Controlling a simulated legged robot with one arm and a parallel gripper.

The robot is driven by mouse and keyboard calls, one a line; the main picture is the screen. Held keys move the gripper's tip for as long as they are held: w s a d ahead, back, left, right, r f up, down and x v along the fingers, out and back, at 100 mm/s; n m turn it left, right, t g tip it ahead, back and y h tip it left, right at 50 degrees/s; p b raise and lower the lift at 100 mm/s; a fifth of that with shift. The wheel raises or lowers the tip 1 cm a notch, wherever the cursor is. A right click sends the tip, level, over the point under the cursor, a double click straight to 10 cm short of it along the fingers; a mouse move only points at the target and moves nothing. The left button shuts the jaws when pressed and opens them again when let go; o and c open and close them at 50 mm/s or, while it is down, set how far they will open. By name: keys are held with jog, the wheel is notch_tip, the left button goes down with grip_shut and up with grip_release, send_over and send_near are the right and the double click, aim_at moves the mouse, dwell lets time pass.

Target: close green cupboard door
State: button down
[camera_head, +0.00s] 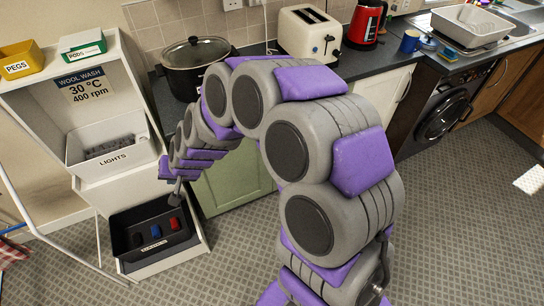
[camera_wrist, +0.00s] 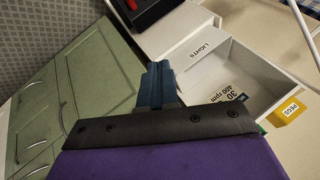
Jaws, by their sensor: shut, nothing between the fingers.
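The green cupboard door (camera_head: 235,180) is below the dark worktop, partly hidden behind my arm. Its green panelled front also shows in the wrist view (camera_wrist: 98,85), at the left, with bar handles on the green fronts nearby. I cannot tell whether the door stands slightly ajar or flush. My gripper (camera_head: 177,192) is at the left of the green front in the head view, near the white laundry unit. In the wrist view my gripper (camera_wrist: 157,70) is shut and empty, its tips between the green front and the white unit. Contact with the door cannot be told.
The white laundry unit (camera_head: 90,195) stands close at the left, with a black crate (camera_head: 150,265) low down and a lights bin (camera_head: 110,170) above. A slow cooker (camera_head: 195,65) and toaster (camera_head: 310,35) stand on the worktop.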

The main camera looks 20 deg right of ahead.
jog(key=w+d+f+m+t+h, duration=0.1)
jog(key=w+d+f+m+h, duration=0.1)
jog(key=w+f, duration=0.35)
jog(key=w+d+f+m+t+h+b, duration=0.1)
jog(key=w+d+f+m+t+h, duration=0.1)
jog(key=f, duration=0.7)
jog(key=w+d+f+m+t+h, duration=0.1)
jog(key=w+d+f+m+h, duration=0.1)
jog(key=w+f, duration=0.35)
jog(key=s+d+f+t+h, duration=0.1)
jog(key=s+d+f+h, duration=0.2)
jog(key=d, duration=0.4)
jog(key=s+d+f+t+h, duration=0.1)
jog(key=s+d+h, duration=0.1)
jog(key=d+h, duration=0.3)
jog(key=s+d+f+t+h, duration=0.2)
jog(key=s+d+f+h, duration=0.1)
jog(key=d, duration=0.5)
jog(key=b+x, duration=0.2)
jog(key=x, duration=1.2)
jog(key=shift+s+d+r, duration=0.15)
jog(key=shift+d+r, duration=0.05)
jog(key=shift+r, duration=0.15)
